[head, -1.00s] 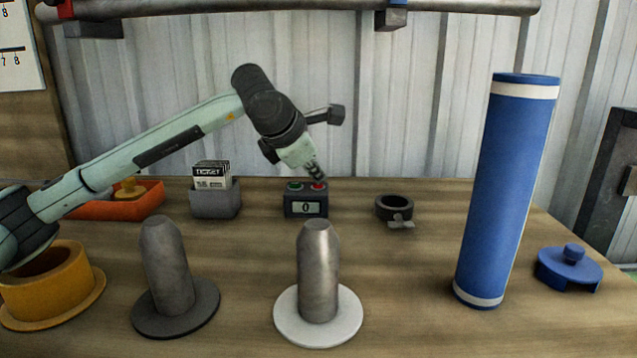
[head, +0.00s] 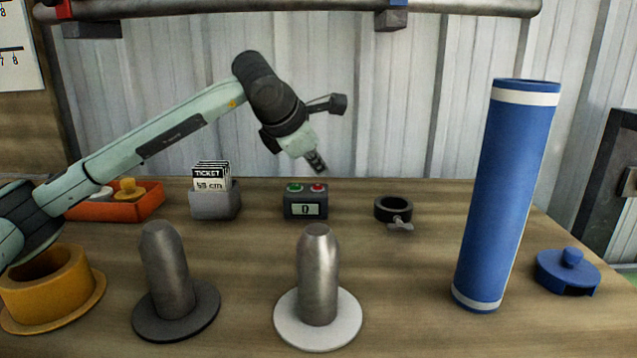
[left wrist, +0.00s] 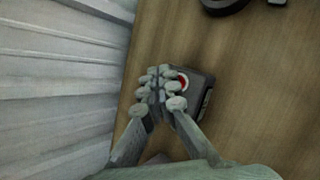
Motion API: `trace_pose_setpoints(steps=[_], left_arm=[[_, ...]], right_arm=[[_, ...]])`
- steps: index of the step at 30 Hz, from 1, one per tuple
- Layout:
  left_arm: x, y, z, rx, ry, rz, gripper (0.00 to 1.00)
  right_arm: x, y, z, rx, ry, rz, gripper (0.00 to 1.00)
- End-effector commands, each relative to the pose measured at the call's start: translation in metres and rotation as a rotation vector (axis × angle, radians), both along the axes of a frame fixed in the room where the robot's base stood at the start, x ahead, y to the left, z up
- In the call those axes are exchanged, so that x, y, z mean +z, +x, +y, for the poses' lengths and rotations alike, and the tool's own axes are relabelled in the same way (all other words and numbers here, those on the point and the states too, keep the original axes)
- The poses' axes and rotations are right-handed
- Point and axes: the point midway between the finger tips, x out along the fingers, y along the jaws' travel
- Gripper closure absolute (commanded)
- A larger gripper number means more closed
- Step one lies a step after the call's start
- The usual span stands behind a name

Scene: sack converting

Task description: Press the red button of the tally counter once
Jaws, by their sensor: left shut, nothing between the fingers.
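The tally counter (head: 305,203) is a small dark box on the table, with a green button (head: 294,187) and a red button (head: 318,187) on top and a display that reads 0. My left gripper (head: 318,168) is shut and empty, just above the red button with a small gap. In the left wrist view the closed fingers (left wrist: 163,90) hide part of the counter (left wrist: 203,85). The red button (left wrist: 184,82) shows partly beside the fingertips there, and the green one is hidden. My right gripper is not in view.
A grey ticket holder (head: 215,203) stands left of the counter, and a black ring clamp (head: 393,209) right of it. In front stand a dark-based post (head: 166,270) and a white-based post (head: 318,275). A tall blue tube (head: 506,195) stands at the right.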

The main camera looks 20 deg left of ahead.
Motion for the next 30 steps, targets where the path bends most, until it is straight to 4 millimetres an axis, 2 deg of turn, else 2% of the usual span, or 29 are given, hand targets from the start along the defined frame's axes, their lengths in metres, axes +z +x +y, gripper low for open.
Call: trace_pose_setpoints(steps=[3, 9, 30], left_arm=[[0.018, 0.0, 0.0, 0.001, 0.0, -0.002, 1.0], [0.035, 0.0, 0.001, 0.002, 0.001, -0.002, 1.0], [0.035, 0.0, 0.002, 0.002, 0.0, -0.002, 1.0]], right_arm=[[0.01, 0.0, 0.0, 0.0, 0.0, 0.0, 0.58], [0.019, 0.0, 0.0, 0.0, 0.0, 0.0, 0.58], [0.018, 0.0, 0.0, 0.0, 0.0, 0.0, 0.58]])
